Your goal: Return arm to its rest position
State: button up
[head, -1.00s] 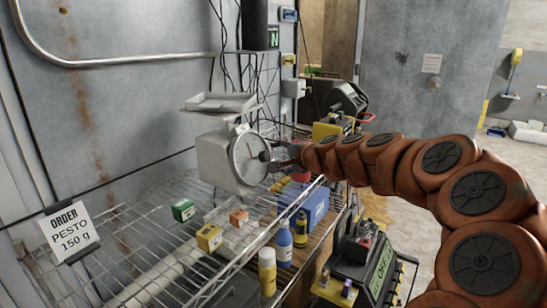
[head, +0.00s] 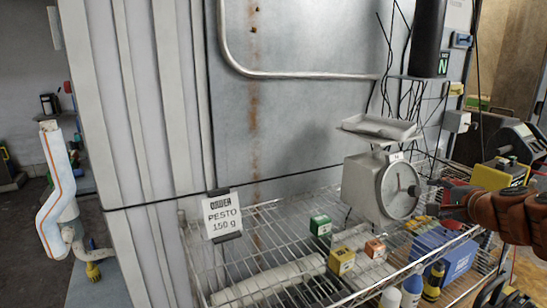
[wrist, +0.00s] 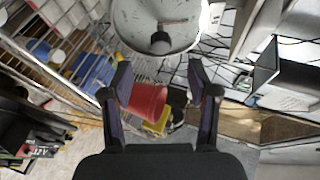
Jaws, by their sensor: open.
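My arm (head: 505,212) reaches in from the right edge in the head view. My gripper (head: 440,202) is at its end, beside the dial of a grey scale (head: 370,190) on the wire shelf. In the wrist view my gripper (wrist: 160,80) has its two fingers apart. The scale's round dial (wrist: 155,18) with a dark knob is just beyond the fingertips. A red object (wrist: 148,101) shows between the fingers, seemingly farther back. I see nothing held. Whether the fingertips touch the scale cannot be told.
The wire shelf (head: 265,240) holds a green box (head: 320,226), a yellow box (head: 341,261), an orange box (head: 375,248), bottles and a blue box (head: 460,262). An order card (head: 222,215) reads PESTO 150 g. Open floor (head: 30,255) lies at far left.

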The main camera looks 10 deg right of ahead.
jog(key=s+a+f+n+g+y+p, duration=0.15)
jog(key=a+n+g+y, duration=0.35)
jog(key=a, duration=1.2)
jog(key=s+a+f+n+g+p, duration=0.1)
jog(key=s+a+n, duration=0.1)
jog(key=s+a, duration=0.1)
jog(key=s+a+f+n+g, duration=0.1)
jog(key=s+a+f+n, duration=0.1)
jog(key=a, duration=0.3)
jog(key=s+a+f+n+g+p, duration=0.1)
jog(key=s+a+f+n, duration=0.1)
jog(key=s+a, duration=0.3)
jog(key=shift+s+n+p, duration=0.1)
jog(key=shift+n+p, duration=0.25)
jog(key=shift+n, duration=0.35)
jog(key=s+f+n+g+h+p, duration=0.1)
jog(key=s+f+n+g+h, duration=0.1)
jog(key=s, duration=0.8)
jog(key=s+d+f+n+g+h+p, duration=0.1)
jog(key=s+g, duration=0.4)
jog(key=s, duration=0.6)
jog(key=shift+s+d+f+n+h+p, duration=0.25)
jog(key=shift+f+n+h+p, duration=0.35)
jog(key=shift+n, duration=0.6)
